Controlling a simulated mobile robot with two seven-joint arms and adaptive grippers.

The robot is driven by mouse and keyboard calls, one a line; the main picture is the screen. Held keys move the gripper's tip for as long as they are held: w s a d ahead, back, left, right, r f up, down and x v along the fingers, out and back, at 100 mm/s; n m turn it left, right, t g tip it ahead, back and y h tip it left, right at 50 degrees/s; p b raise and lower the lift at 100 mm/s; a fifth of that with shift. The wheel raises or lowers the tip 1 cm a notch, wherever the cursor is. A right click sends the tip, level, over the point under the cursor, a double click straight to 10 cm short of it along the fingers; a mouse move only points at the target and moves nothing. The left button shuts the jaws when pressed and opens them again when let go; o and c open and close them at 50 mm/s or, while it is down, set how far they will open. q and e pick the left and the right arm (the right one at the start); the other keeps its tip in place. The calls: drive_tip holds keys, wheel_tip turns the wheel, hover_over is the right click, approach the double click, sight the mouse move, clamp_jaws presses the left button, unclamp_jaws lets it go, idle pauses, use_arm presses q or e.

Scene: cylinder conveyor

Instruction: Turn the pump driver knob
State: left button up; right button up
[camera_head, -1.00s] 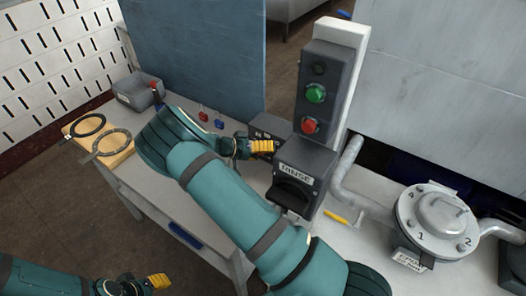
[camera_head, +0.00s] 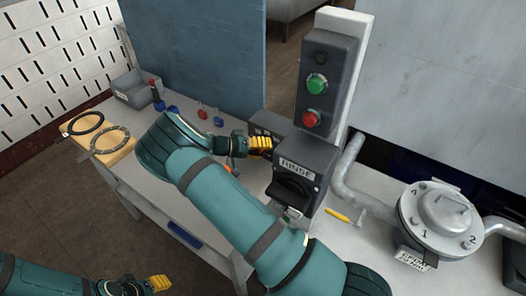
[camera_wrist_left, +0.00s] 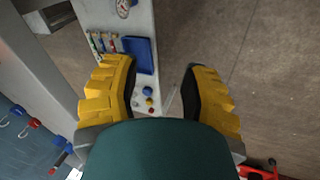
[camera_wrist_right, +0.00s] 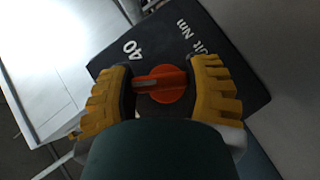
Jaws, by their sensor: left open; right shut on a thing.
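The pump driver knob is a round orange-red knob with a pale pointer bar (camera_wrist_right: 160,84) in the right wrist view. It sits on a dark box (camera_wrist_right: 215,55) marked "40" and "Nm". My right gripper (camera_wrist_right: 162,90) has its yellow fingers either side of the knob and is shut on it. In the head view my right gripper (camera_head: 260,147) is at the dark box (camera_head: 268,124), and the knob is hidden there. My left gripper (camera_wrist_left: 165,88) is open and empty; the head view shows it low at the left (camera_head: 155,284), away from the box.
A box labelled RINSE (camera_head: 305,160) stands right of my right gripper, below a panel with a green button (camera_head: 317,83) and a red button (camera_head: 313,116). A round numbered valve (camera_head: 440,220) with pipes is further right.

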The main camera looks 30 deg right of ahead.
drive_tip(key=shift+f+n+g+h+b, duration=0.15)
drive_tip(key=shift+n+g+h+b, duration=0.35)
drive_tip(key=shift+n+h+b, duration=0.25)
use_arm(q)
drive_tip(key=shift+s+d+f+b, duration=0.1)
drive_tip(key=shift+s+f+b, duration=0.25)
drive_tip(key=shift+f, duration=0.45)
drive_tip(key=shift+s+f+b, duration=0.2)
drive_tip(key=shift+f+b, duration=0.1)
drive_tip(key=shift+f, duration=0.5)
use_arm(e)
drive_tip(key=shift+w+n+g+h, duration=0.1)
drive_tip(key=shift+n+g+h, duration=0.3)
drive_tip(key=shift+n+h, duration=0.2)
drive_tip(key=shift+r, duration=0.2)
drive_tip(key=o, duration=1.2)
drive_tip(key=shift+a, duration=0.15)
drive_tip(key=v, duration=1.1)
drive_tip(key=shift+w+a+f, duration=0.1)
drive_tip(key=shift+w+a, duration=0.15)
drive_tip(key=shift+a, duration=0.1)
